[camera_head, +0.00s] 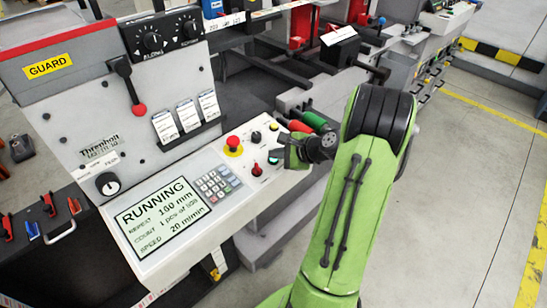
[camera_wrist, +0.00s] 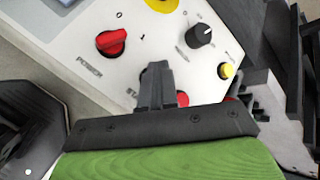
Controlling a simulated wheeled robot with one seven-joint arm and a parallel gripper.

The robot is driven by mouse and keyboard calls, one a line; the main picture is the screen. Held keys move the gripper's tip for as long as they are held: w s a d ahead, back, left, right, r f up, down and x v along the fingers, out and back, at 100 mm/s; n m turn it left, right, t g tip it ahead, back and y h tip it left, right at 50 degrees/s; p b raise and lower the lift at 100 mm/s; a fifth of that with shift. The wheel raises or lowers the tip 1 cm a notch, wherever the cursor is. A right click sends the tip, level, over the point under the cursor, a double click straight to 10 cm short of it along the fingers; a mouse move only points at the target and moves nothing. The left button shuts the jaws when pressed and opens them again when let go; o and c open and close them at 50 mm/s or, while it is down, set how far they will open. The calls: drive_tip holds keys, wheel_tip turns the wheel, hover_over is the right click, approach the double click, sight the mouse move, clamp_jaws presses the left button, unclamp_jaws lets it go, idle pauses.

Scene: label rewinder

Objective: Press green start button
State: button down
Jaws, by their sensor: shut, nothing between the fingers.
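The control panel (camera_head: 215,235) slopes in front of me, with a screen (camera_head: 163,216) that reads RUNNING. A small green-cyan spot (camera_head: 273,160), apparently the start button, shows at the left of my gripper (camera_head: 284,153) in the head view. In the wrist view my gripper (camera_wrist: 154,75) is shut and empty, its tips over the panel next to a partly covered label starting "ST". The green button is hidden there behind the fingers. A red button (camera_wrist: 182,99) shows just right of the fingers. I cannot tell whether the fingertips touch the button.
Close by are a red rotary knob (camera_wrist: 111,42), a black knob (camera_wrist: 202,35), a yellow button (camera_wrist: 226,70) and the red emergency stop (camera_head: 233,143). A keypad (camera_head: 217,184) lies left of these. Red and green handles (camera_head: 312,120) stick out behind my gripper.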

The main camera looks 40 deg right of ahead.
drive_tip(key=shift+s+r+p, duration=0.15)
drive_tip(key=shift+r+p, duration=0.45)
drive_tip(key=shift+r, duration=0.15)
drive_tip(key=r+p, duration=0.4)
drive_tip(key=r, duration=0.1)
drive_tip(key=shift+s+p, duration=0.35)
idle(0.3)
